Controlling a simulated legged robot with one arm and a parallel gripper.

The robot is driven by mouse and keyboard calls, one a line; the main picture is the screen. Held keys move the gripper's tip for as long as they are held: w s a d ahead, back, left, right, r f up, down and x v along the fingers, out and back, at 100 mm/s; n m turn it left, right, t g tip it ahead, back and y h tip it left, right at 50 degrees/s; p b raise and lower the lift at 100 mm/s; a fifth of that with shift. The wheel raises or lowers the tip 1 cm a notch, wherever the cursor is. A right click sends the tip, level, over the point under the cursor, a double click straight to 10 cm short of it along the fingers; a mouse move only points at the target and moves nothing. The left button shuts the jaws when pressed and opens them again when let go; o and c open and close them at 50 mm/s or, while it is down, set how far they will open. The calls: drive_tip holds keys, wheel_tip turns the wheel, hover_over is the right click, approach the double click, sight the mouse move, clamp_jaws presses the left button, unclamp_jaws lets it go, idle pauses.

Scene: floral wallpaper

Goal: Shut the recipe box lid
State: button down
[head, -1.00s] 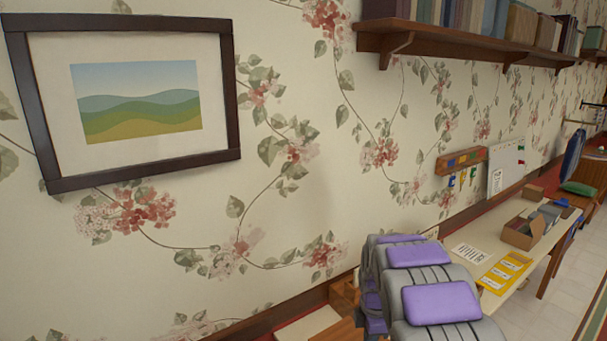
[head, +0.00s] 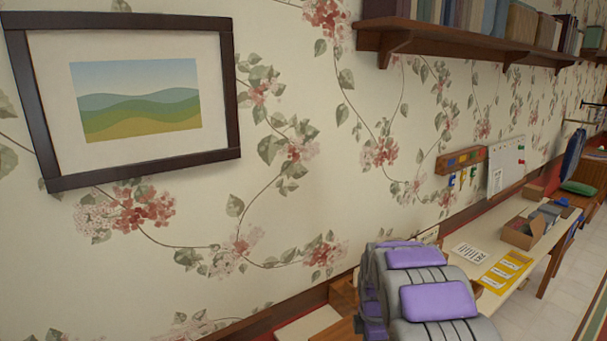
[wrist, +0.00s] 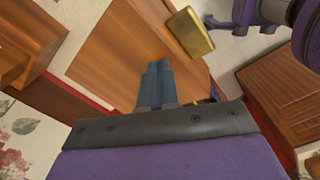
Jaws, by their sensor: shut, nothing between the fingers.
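My gripper (wrist: 158,68) shows in the wrist view as two blue-grey fingers held together, with nothing between them. They lie over a brown wooden surface (wrist: 112,50); I cannot tell whether they touch it. A small brass-coloured block (wrist: 190,34) is just beyond the fingertips, to the right. I cannot tell for sure which thing is the recipe box, nor how its lid stands. In the head view, a brown wooden piece (head: 344,297) shows low beside my arm, mostly hidden. My fingers are hidden there.
A pale desk (head: 553,232) runs along the wall, with an open cardboard box (head: 523,232) and a yellow sheet (head: 505,270) on it. A wooden shelf (head: 455,45) with books and a framed picture (head: 140,98) are above. Another wooden piece (wrist: 30,38) is left in the wrist view.

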drive_tip(key=shift+f, duration=2.5)
drive_tip(key=shift+r, duration=0.1)
drive_tip(key=shift+r+p, duration=1.7)
drive_tip(key=shift+r, duration=3.55)
drive_tip(key=s+a+r+m, duration=0.1)
drive_tip(key=s+r+m, duration=0.2)
drive_tip(key=s, duration=1)
drive_tip(key=s+a+r+m+g, duration=0.1)
drive_tip(key=s+r+m, duration=0.3)
drive_tip(key=s+m, duration=0.5)
drive_tip(key=s+r+m, duration=0.4)
drive_tip(key=s+m, duration=0.2)
drive_tip(key=s, duration=1.2)
drive_tip(key=shift+a+m+g, duration=0.4)
